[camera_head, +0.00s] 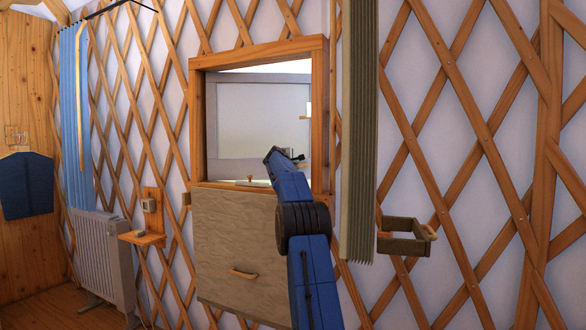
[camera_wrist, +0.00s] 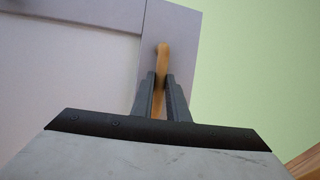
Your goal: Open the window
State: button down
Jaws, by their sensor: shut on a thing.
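The window has a wooden frame (camera_head: 197,130) in the lattice wall. Its pale grey sash (camera_head: 215,145) stands behind the frame, with bright gaps above and below it, so it appears swung outward. My blue arm reaches up to the opening. My gripper (camera_head: 298,158) is at the right part of the opening, small and partly hidden by the arm. In the wrist view my gripper (camera_wrist: 161,85) is shut on a wooden handle (camera_wrist: 162,58) at the sash's grey edge strip (camera_wrist: 180,40). Pale green shows beyond that edge.
A wooden board (camera_head: 225,230) with a handle hangs below the opening. A grey-green curtain (camera_head: 358,130) hangs close to the right of my arm, with a small open box (camera_head: 402,245) beside it. A radiator (camera_head: 100,255) and a small shelf (camera_head: 145,238) are at left.

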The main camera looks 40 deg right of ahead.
jog(key=shift+w+d+f+n+t+y, duration=0.1)
jog(key=shift+w+d+n+t+y, duration=0.3)
jog(key=shift+w+d, duration=0.65)
jog(key=c, duration=1.7)
grip_release()
jog(key=shift+c, duration=0.2)
jog(key=shift+s+a, duration=0.1)
jog(key=shift+a, duration=0.05)
jog(key=v, duration=1.7)
jog(key=shift+a+f, duration=0.1)
jog(key=shift+a, duration=0.05)
